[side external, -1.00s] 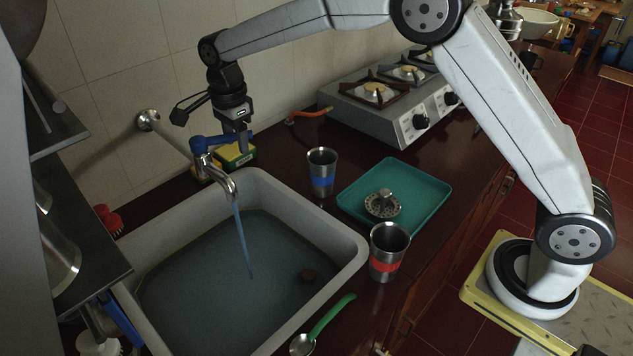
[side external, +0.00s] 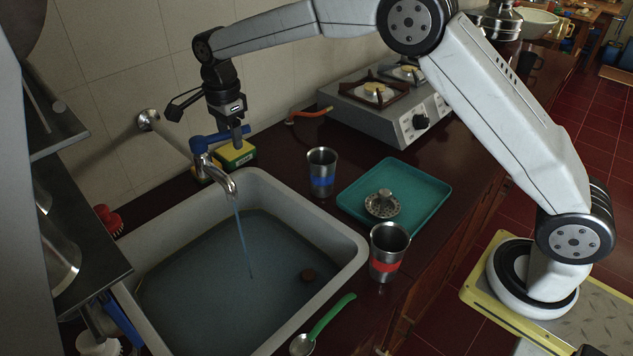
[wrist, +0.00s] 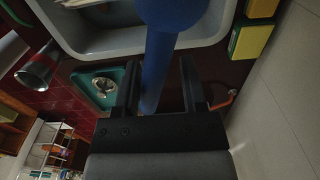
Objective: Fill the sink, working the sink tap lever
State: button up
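The sink (side external: 347,243) holds grey-blue water (side external: 200,290). A thin stream runs into it from the metal tap (side external: 222,178). The blue tap lever (side external: 212,139) sits on top of the tap and points right along the wall. My gripper (side external: 237,141) points down at the lever's outer end. In the wrist view the lever (wrist: 158,65) lies between the two fingers of my gripper (wrist: 160,82), with small gaps visible beside it, so the fingers look open around it.
A yellow-green sponge (side external: 234,155) lies right behind the tap, close to my fingertips. A blue-banded cup (side external: 322,173), a red-banded cup (side external: 388,252), a teal tray (side external: 425,190) with a strainer, and a green-handled spoon (side external: 330,318) stand right of the sink. A stove (side external: 385,115) is behind.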

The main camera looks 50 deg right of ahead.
jog(key=shift+w, duration=1.05)
jog(key=shift+s, duration=0.2)
dwell(0.4)
jog(key=shift+r, duration=0.15)
notch_tip(320, 180, up, 7)
dwell(0.9)
jog(key=shift+f, duration=0.2)
dwell(0.4)
